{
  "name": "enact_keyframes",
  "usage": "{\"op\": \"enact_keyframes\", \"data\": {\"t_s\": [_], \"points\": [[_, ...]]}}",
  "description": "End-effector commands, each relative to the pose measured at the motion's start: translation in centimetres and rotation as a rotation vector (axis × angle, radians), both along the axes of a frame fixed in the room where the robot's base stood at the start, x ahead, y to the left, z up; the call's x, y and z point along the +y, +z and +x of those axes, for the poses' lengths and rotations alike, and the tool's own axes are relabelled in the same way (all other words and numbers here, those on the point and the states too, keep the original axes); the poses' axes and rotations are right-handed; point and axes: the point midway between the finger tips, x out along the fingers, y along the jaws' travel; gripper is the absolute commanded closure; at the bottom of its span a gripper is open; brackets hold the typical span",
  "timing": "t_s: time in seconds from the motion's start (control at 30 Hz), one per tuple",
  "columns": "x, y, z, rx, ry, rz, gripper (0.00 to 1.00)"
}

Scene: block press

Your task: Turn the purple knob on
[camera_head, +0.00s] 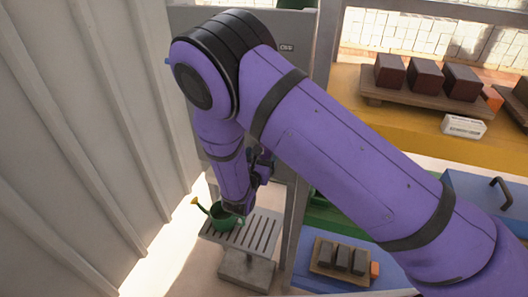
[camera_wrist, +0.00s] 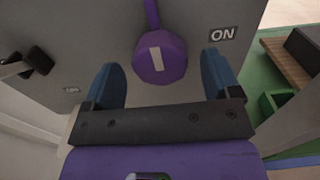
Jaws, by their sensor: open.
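The purple knob (camera_wrist: 172,63) is in the middle of the wrist view, on a grey panel (camera_wrist: 110,25). It is round with a pale upright mark on its face, and a purple stem runs up from it. An ON label (camera_wrist: 222,34) is to its upper right. A small label (camera_wrist: 72,90), too small to read surely, is to its lower left. My gripper (camera_wrist: 162,63) is open, with one blue finger on each side of the knob. I cannot tell whether the fingers touch it. In the head view my arm hides the knob.
Black fittings (camera_wrist: 40,61) stick out from the panel at left in the wrist view. In the head view, a green watering can (camera_head: 222,218) stands on a slatted grey stand (camera_head: 262,240) below my arm. A corrugated wall (camera_head: 80,130) is at left; shelves with dark blocks (camera_head: 425,74) are at right.

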Motion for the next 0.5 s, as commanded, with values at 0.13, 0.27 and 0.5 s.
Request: {"op": "enact_keyframes", "data": {"t_s": [0.13,0.27,0.5], "points": [[-0.6,0.0,1.6,0.001,-0.001,0.000,0.17],[-0.8,0.0,2.3,0.001,0.000,0.000,0.17],[-0.9,0.0,2.5,0.001,0.000,0.000,0.17]]}}
